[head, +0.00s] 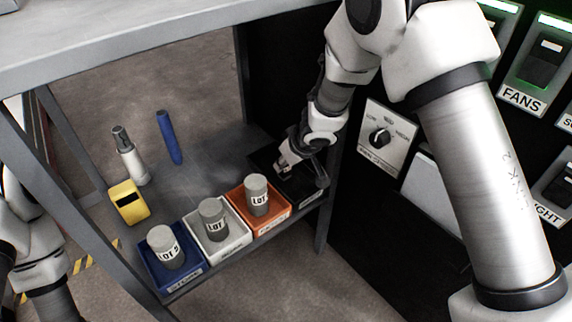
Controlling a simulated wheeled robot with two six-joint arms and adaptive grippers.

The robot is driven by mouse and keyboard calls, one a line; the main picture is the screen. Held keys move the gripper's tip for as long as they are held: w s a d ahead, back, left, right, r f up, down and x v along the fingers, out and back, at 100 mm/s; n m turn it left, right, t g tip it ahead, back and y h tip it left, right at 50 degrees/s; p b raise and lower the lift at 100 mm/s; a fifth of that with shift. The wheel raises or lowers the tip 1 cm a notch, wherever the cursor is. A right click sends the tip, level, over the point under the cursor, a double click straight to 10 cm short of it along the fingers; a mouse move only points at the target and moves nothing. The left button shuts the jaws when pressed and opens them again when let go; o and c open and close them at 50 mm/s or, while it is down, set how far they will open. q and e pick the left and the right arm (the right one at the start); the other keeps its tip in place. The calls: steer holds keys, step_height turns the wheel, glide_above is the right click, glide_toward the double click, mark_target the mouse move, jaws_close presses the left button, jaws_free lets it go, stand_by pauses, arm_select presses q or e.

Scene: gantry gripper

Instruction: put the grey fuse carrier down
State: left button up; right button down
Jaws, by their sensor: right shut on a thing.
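My right gripper (294,164) reaches down at the black tray (264,161) at the right end of the shelf. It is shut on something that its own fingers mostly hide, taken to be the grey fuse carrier. I cannot tell whether the held thing touches the tray floor. Part of my left arm shows at the left edge, but its gripper is out of view.
Blue (187,276), white (237,244) and orange (277,214) trays each hold a grey LOT-labelled cylinder. Behind them are a yellow block (129,203), a grey-white cylinder (130,158) and a blue rod (169,137). A switch panel (384,139) stands right.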

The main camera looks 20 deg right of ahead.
steer(key=shift+f, duration=0.15)
steer(key=c, duration=0.9)
jaws_free()
steer(key=shift+r, duration=0.2)
steer(key=a+p+v, duration=0.1)
steer(key=p+v, duration=0.2)
steer(key=v, duration=0.2)
steer(key=s+d+b, duration=0.1)
steer(key=s+b, duration=0.1)
steer(key=s, duration=0.1)
steer(key=s+d+b, duration=0.2)
steer(key=s, duration=0.2)
steer(key=s+d+b, duration=0.2)
steer(key=s+b, duration=0.1)
steer(key=s, duration=0.1)
steer(key=shift+s, duration=0.25)
